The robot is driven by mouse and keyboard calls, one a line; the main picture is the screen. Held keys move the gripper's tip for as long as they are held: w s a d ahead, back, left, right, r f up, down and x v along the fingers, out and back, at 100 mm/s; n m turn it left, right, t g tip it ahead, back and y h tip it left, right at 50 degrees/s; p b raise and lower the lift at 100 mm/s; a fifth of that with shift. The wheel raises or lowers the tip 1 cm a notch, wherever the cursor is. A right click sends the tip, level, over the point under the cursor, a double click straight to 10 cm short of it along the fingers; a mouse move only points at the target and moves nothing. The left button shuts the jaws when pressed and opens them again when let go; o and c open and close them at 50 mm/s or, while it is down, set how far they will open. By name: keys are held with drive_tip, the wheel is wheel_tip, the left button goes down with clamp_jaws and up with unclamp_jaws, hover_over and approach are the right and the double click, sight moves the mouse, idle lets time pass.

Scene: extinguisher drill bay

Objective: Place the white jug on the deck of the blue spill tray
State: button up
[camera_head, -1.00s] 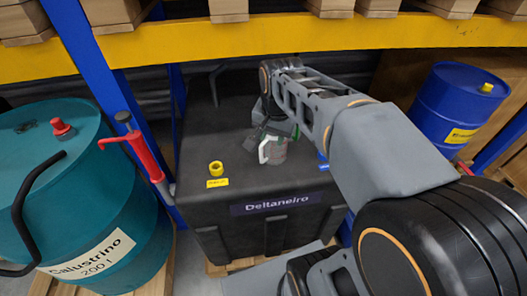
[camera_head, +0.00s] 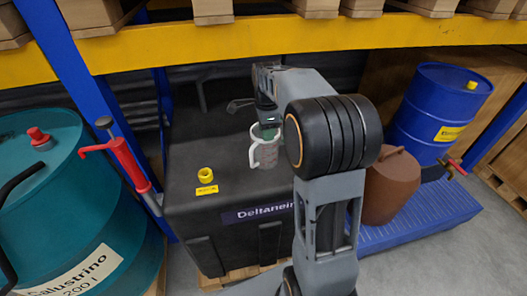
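The white jug (camera_head: 268,158), with its handle toward the left, is at the top of the black Deltaneiro tank (camera_head: 225,185). I cannot tell whether it rests there or hangs just above it. My gripper (camera_head: 265,132) points down at the jug's rim; its fingers are mostly hidden by the jug and my arm, so its grip is unclear. The blue spill tray (camera_head: 425,226) lies on the floor at the right, partly hidden behind my arm. A blue drum (camera_head: 430,110) and a brown rounded container (camera_head: 389,190) stand on its deck.
A yellow cap (camera_head: 205,174) sits on the tank, left of the jug. A teal drum (camera_head: 75,220) with a red pump (camera_head: 128,160) stands at the left. A yellow rack beam (camera_head: 300,40) crosses above. The tray's front deck right of my arm is bare.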

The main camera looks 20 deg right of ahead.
sight(262, 150)
wheel_tip(262, 150, down, 6)
drive_tip(key=shift+w+r, duration=0.1)
idle(0.4)
drive_tip(key=shift+c, duration=0.2)
clamp_jaws()
